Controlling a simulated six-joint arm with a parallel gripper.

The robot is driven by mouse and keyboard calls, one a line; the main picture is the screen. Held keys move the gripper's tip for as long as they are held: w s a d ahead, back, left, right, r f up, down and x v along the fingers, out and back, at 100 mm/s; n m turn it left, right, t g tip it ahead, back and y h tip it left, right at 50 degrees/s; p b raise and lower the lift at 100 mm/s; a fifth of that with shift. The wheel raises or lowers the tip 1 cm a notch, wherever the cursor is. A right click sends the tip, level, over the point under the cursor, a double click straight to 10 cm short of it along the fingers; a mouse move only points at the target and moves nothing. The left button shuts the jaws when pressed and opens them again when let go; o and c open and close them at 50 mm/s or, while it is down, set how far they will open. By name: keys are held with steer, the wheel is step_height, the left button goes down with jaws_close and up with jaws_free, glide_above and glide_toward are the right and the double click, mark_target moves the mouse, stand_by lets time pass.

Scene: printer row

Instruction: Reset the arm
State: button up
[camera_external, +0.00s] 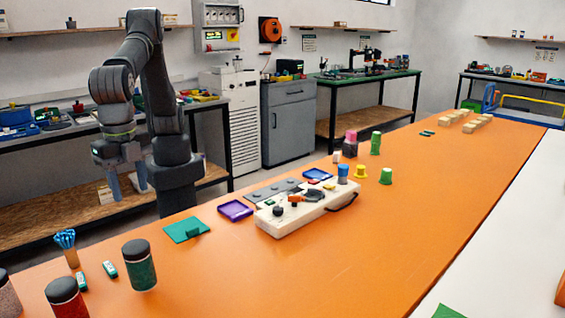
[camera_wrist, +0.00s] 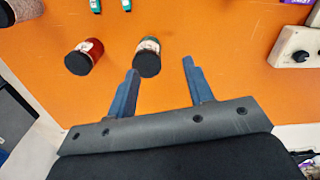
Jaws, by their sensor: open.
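My gripper (camera_external: 127,188) hangs from my dark grey arm at the left, beside the orange table (camera_external: 370,240), with its two blue-grey fingers pointing down. In the wrist view my gripper (camera_wrist: 158,82) is open, its fingers spread apart with nothing between them. A jar with a black lid and green contents (camera_external: 140,268) stands on the table at the lower left. In the wrist view its black lid (camera_wrist: 147,63) is near the left fingertip; I cannot tell the height gap. A red jar (camera_external: 67,298) stands to its left and also shows in the wrist view (camera_wrist: 79,62).
A white control panel (camera_external: 305,207) sits mid-table, with a purple tray (camera_external: 235,210) and a green piece (camera_external: 187,230) to its left. Colored cylinders (camera_external: 386,177) and wooden blocks (camera_external: 462,117) are further back. The right side of the orange table is clear.

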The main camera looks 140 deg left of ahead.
steer(key=w+a+n, duration=0.2)
steer(key=w+a, duration=0.6)
steer(key=a, duration=0.3)
steer(key=shift+a, duration=0.4)
steer(key=shift+w, duration=0.1)
steer(key=s+d+m, duration=0.3)
steer(key=s+d, duration=0.9)
steer(key=d, duration=0.4)
steer(key=shift+s, duration=0.3)
steer(key=shift+d, duration=0.1)
